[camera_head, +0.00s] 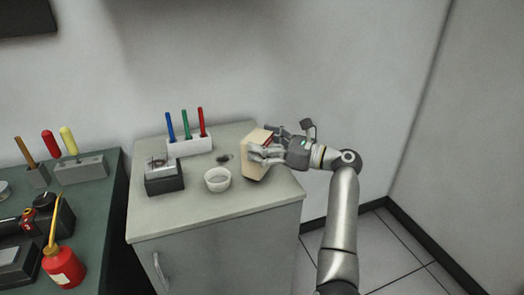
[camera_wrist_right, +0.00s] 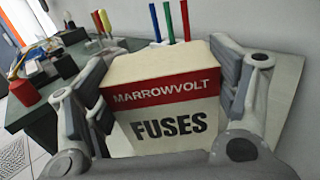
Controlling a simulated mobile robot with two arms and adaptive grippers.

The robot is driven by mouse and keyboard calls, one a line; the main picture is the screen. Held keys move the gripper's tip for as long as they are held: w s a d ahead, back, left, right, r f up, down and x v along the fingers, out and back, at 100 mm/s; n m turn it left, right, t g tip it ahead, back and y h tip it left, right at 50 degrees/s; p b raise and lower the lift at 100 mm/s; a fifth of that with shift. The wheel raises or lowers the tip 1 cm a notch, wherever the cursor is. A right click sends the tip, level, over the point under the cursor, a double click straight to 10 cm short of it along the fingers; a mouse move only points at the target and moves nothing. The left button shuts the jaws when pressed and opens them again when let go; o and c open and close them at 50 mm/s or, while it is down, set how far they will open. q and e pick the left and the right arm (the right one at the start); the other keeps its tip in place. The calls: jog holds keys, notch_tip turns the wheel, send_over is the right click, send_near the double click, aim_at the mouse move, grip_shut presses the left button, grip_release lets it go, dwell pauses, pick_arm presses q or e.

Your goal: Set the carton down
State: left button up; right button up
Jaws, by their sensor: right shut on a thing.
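The carton (camera_head: 255,141) is a cream box with a red band. In the right wrist view the carton (camera_wrist_right: 165,105) reads "MARROWVOLT" and "FUSES". My right gripper (camera_head: 262,149) comes from the right and is shut on the carton, one finger on each side of it. The carton is at the right part of the grey cabinet top (camera_head: 230,201). It looks a little tilted in the head view. I cannot tell whether its bottom touches the top. My left gripper is not in view.
A white bowl (camera_head: 218,180) stands close left of the carton. A black box (camera_head: 164,178) and a white holder (camera_head: 190,147) with blue, green and red sticks are farther left. A green bench (camera_head: 95,190) with tools and a red oil can (camera_head: 63,266) is at left.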

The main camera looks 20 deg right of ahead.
jog(key=shift+a+f, duration=0.1)
jog(key=shift+f, duration=1.1)
jog(key=o, duration=1.1)
jog(key=shift+f, duration=0.15)
jog(key=shift+c, duration=0.2)
jog(key=shift+r, duration=0.2)
jog(key=v, duration=1.2)
jog(key=shift+s+b, duration=0.1)
jog(key=shift+b, duration=0.3)
